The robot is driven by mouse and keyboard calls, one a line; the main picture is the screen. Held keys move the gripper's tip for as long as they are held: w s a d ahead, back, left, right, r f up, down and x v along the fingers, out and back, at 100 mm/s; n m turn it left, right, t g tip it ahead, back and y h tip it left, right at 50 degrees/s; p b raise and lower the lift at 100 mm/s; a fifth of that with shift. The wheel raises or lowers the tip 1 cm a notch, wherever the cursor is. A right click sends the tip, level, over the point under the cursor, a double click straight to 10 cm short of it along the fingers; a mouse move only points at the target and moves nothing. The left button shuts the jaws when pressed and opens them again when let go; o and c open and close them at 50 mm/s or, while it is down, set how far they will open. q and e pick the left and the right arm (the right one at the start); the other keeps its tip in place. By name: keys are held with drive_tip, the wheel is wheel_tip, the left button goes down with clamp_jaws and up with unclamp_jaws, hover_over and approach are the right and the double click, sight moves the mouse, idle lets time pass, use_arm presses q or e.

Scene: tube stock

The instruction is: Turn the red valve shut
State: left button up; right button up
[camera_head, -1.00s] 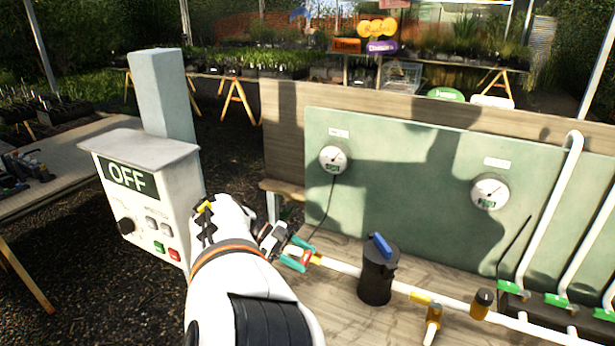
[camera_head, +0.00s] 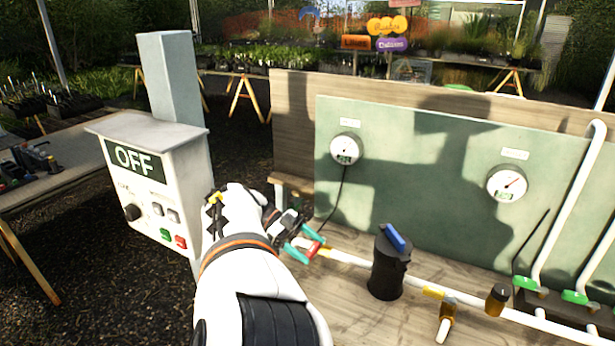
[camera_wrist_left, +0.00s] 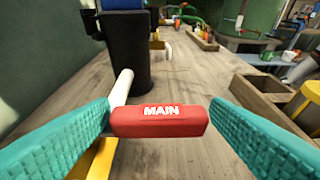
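The red valve handle (camera_wrist_left: 160,118), marked "MAIN", lies crosswise in the left wrist view, at the near end of a white pipe (camera_wrist_left: 122,88). It also shows in the head view as a small red piece (camera_head: 313,250) at the pipe's left end. My left gripper (camera_head: 305,246) is at the handle, with one teal finger on each side. In the left wrist view its fingers (camera_wrist_left: 160,112) are wide apart, close to the handle's two ends; firm contact cannot be made out. My right gripper is in neither view.
A dark canister with a blue top (camera_head: 388,262) stands on the pipe beyond the valve. Two round gauges (camera_head: 345,149) (camera_head: 507,183) are on the green panel (camera_head: 430,150). A white control box reading "OFF" (camera_head: 160,190) stands left of my arm.

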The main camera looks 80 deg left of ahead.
use_arm(q)
wheel_tip(320, 180, up, 10)
drive_tip(key=p, duration=0.7)
drive_tip(key=shift+p, duration=0.3)
